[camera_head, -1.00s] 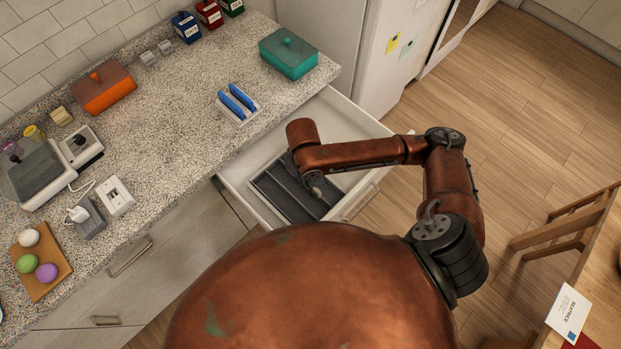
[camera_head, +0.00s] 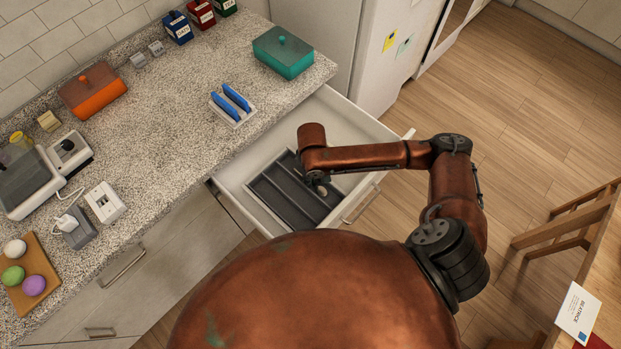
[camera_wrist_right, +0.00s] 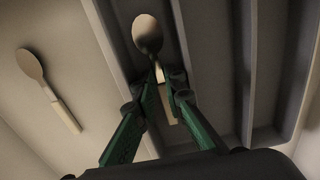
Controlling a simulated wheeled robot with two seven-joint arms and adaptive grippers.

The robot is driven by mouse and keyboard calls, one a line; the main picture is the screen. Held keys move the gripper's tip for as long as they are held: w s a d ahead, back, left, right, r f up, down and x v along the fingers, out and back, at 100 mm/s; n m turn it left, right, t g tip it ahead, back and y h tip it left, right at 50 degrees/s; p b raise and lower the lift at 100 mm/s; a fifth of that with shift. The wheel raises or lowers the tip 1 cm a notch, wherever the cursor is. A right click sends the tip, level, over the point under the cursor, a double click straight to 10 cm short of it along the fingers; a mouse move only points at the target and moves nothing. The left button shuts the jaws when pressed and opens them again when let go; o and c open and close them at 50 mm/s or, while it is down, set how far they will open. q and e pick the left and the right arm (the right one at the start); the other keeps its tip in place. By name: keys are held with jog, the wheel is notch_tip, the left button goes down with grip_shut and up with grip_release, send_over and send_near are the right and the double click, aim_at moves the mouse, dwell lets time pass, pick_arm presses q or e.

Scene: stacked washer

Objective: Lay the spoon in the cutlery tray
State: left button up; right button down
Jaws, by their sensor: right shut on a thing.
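The grey cutlery tray (camera_head: 285,199) with long compartments sits in the open white drawer (camera_head: 352,122). My right arm reaches over the drawer, and its gripper (camera_head: 321,188) is mostly hidden under the wrist in the head view. In the right wrist view the green-fingered right gripper (camera_wrist_right: 159,84) is shut on the handle of a spoon (camera_wrist_right: 147,34). The spoon's bowl points away from the gripper, over a tray compartment (camera_wrist_right: 205,60); whether it touches the floor is unclear. A second, similar spoon (camera_wrist_right: 46,90) lies on the drawer floor beside the tray. My left gripper is out of view.
A wooden chair (camera_head: 575,220) stands at right. The floor between is clear.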

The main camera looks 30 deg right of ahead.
jog(key=shift+f, duration=0.1)
jog(key=c, duration=2.3)
grip_release()
jog(key=shift+o, duration=0.2)
notch_tip(320, 180, up, 12)
jog(key=p, duration=0.3)
jog(key=shift+s, duration=0.1)
